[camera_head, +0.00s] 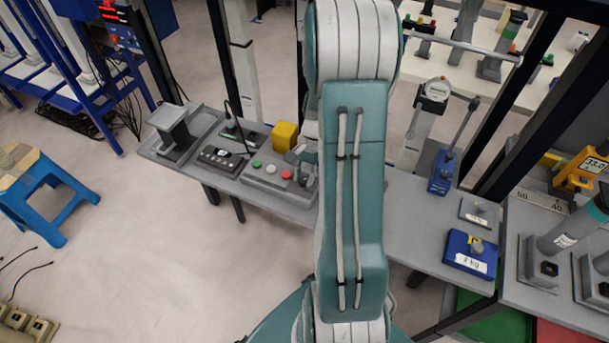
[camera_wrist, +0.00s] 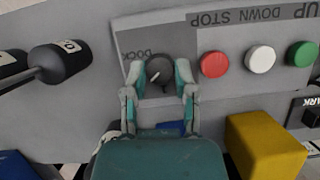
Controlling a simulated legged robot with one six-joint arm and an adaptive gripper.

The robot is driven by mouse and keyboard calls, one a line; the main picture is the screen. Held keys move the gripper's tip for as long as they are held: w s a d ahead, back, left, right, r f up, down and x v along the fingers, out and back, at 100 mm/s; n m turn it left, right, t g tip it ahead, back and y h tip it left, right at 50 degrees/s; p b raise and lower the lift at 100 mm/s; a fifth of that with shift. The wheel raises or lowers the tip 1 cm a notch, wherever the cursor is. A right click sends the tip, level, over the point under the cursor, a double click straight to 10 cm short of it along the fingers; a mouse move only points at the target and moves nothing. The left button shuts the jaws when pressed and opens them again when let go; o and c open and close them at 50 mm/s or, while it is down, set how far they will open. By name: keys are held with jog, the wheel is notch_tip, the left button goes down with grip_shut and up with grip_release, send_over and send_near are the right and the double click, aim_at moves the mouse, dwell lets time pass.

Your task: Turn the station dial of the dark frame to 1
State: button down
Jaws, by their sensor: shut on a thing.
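The station dial (camera_wrist: 160,72) is a round dark knob with a white pointer line on a grey control box (camera_wrist: 225,88), seen in the wrist view. The pointer slants, with its visible end toward the lower left of the picture. Writing that looks like "DOCK" stands beside the dial, upside down; I cannot read a number there. My gripper (camera_wrist: 160,82) has one finger on each side of the dial and is shut on it. In the head view the box (camera_head: 262,180) is on the grey bench; my gripper (camera_head: 304,168) is at its right end, and my arm hides part of this area.
Red (camera_wrist: 214,64), white (camera_wrist: 261,59) and green (camera_wrist: 302,54) buttons sit close beside the dial on the same box. A yellow block (camera_wrist: 264,147) stands near my gripper. A dark-knobbed lever (camera_wrist: 62,61) is on the other side.

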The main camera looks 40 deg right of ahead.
jog(key=n+g, duration=0.1)
jog(key=n, duration=0.1)
jog(key=n+h, duration=0.1)
jog(key=n, duration=0.2)
jog(key=shift+w+a+f+n+g, duration=0.1)
jog(key=shift+w+a+n+g, duration=0.05)
jog(key=shift+n+g, duration=0.2)
jog(key=shift+a+n+g+h, duration=0.1)
jog(key=shift+n+g+h, duration=0.25)
jog(key=shift+n, duration=0.75)
jog(key=shift+n+g+h, duration=0.2)
jog(key=shift+n+h, duration=0.25)
jog(key=shift+n, duration=0.6)
jog(key=shift+c, duration=2.1)
grip_release()
